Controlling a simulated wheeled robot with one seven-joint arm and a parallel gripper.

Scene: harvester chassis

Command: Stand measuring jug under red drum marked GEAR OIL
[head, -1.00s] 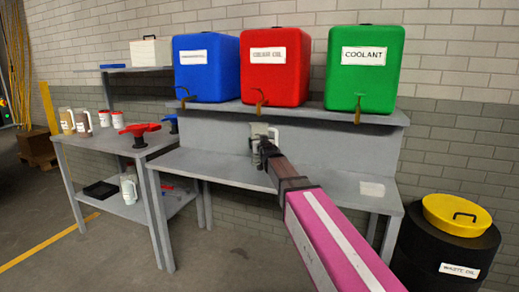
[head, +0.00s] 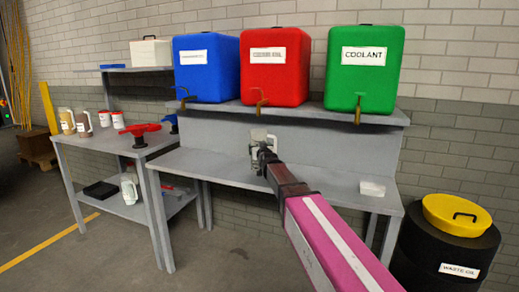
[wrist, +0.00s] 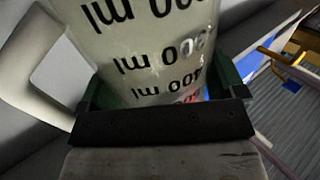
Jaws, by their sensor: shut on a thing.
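The red drum (head: 274,80) stands on the shelf between a blue and a green drum; its white label is too blurred to read surely. Its brass tap (head: 261,102) hangs at the shelf's front edge. The pale measuring jug (head: 258,136) is below this tap, over the bench. My gripper (head: 265,158) is shut on the jug. In the wrist view the jug (wrist: 150,45) fills the jaws (wrist: 165,105), with ml marks upside down and its handle (wrist: 40,75) at left. I cannot tell whether its base touches the bench.
The grey bench (head: 325,186) is mostly clear, with a small white block (head: 372,188) at right. The green COOLANT drum (head: 364,75) and blue drum (head: 206,75) flank the red one. A side table (head: 105,143) holds jugs, tubs and a red-topped object. A black WASTE OIL drum (head: 440,250) stands at right.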

